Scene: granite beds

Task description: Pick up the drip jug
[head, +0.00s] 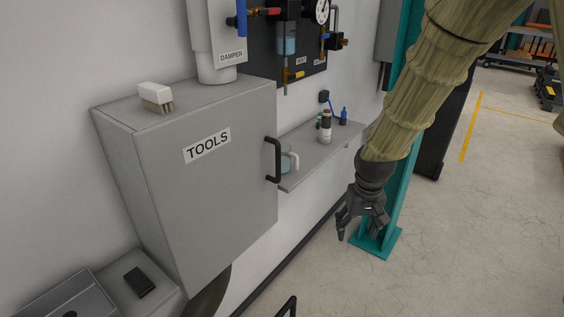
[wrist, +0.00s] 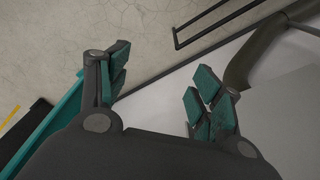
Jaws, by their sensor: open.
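A pale, see-through jug with a white handle (head: 291,160), which looks like the drip jug, stands at the near end of the grey wall shelf (head: 318,148). The tools cabinet and its black handle hide part of it. My gripper (head: 358,230) hangs to the right of the shelf and lower in the picture, apart from the jug and empty. In the wrist view my gripper (wrist: 160,85) shows two spread fingers with teal pads, with nothing between them. The jug is not visible in the wrist view.
The grey tools cabinet (head: 205,190) juts out left of the shelf, with a brush (head: 156,96) on top. Several small bottles (head: 326,127) stand farther along the shelf. A teal post (head: 400,190) rises behind my gripper. Open floor (head: 480,230) lies to the right.

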